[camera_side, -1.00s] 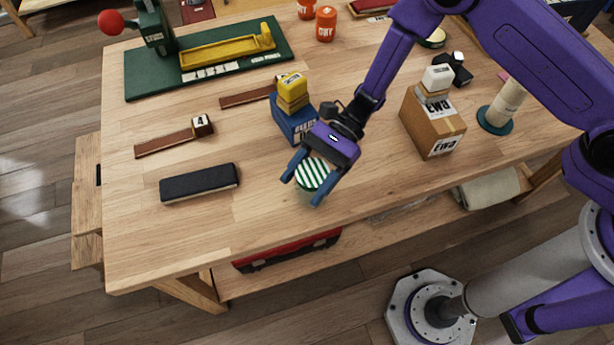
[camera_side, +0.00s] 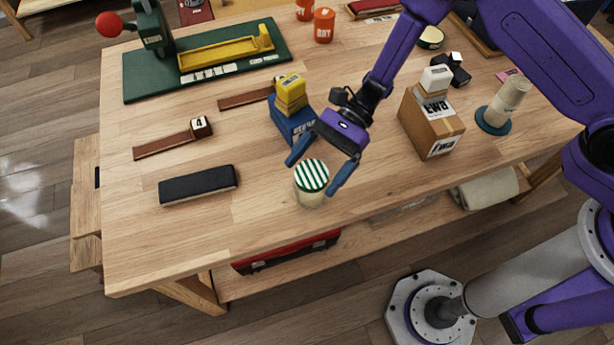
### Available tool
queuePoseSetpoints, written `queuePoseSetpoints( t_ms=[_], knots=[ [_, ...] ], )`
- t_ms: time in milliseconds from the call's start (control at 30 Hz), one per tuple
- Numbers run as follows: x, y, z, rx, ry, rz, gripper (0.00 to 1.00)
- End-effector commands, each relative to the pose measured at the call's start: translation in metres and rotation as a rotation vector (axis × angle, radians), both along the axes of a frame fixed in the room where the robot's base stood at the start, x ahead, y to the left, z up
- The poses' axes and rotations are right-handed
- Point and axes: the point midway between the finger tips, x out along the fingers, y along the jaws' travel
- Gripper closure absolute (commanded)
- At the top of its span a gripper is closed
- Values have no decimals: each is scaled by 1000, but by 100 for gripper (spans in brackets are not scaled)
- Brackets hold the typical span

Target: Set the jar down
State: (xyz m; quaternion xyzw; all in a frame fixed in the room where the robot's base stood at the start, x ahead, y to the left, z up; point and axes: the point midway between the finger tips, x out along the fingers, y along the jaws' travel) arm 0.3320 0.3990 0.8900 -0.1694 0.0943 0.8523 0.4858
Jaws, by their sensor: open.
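The jar (camera_side: 311,183) has a green-and-white striped lid and a pale, see-through body. It stands upright on the wooden table (camera_side: 240,225) near the front edge. My gripper (camera_side: 318,170) is open, with its blue fingers spread wide apart. The fingers are above and behind the jar, one to each side of the lid in the picture. I see a gap between the fingers and the jar, and nothing is held.
A cardboard box (camera_side: 432,123) is to the right. A dark eraser-like block (camera_side: 198,186) lies to the left. The table between that block and the jar is bare.

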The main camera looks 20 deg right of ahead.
Motion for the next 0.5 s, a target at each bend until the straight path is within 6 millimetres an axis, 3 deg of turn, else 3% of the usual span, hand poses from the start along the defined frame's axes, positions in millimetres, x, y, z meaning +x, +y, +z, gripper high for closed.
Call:
queuePoseSetpoints(
  t_ms=[300,500],
  knots=[
    [31,-50,24,1,-2,-5,9],
    [39,-66,32,1,0,-1,9]
  ],
)
